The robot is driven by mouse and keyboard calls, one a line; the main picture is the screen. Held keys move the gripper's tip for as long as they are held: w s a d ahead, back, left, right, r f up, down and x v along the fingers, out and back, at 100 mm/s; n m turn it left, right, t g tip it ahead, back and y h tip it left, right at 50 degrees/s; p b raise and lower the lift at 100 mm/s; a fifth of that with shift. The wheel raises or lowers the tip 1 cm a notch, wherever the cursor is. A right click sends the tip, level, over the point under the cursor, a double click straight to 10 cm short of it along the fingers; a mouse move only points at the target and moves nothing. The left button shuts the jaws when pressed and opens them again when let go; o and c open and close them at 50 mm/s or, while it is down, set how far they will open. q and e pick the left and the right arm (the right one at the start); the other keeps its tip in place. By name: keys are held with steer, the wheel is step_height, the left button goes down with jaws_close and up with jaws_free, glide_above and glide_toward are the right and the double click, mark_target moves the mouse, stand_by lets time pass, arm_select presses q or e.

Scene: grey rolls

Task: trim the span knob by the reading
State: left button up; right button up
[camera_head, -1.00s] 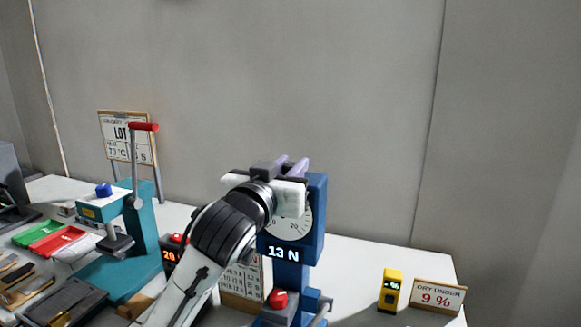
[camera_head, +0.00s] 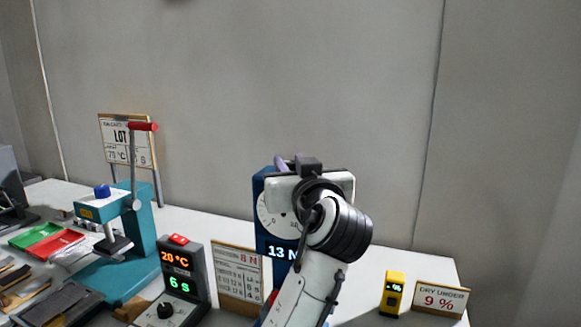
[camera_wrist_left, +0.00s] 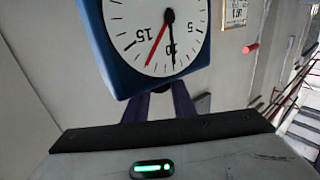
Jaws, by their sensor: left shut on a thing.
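The blue force gauge (camera_head: 262,190) has a white dial (camera_head: 277,222) and a lit readout (camera_head: 282,252) of 13 N. My left gripper (camera_head: 281,163) is at the top of the gauge, its purple fingers partly hidden behind its own white body. In the left wrist view the dial (camera_wrist_left: 150,45) appears upside down, with a black needle near 10 and a red one between 10 and 15. My right gripper is not in view.
A card (camera_head: 238,270) beside the gauge reads 8 N. Left of it stands a grey timer box (camera_head: 182,280) showing 20 °C and 6 s, then a teal press (camera_head: 140,225). A yellow meter (camera_head: 392,294) and a 9 % sign (camera_head: 441,298) stand at right.

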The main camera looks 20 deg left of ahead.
arm_select(q)
steer(key=shift+f, duration=0.15)
steer(key=o, duration=1.1)
steer(key=shift+c, duration=0.2)
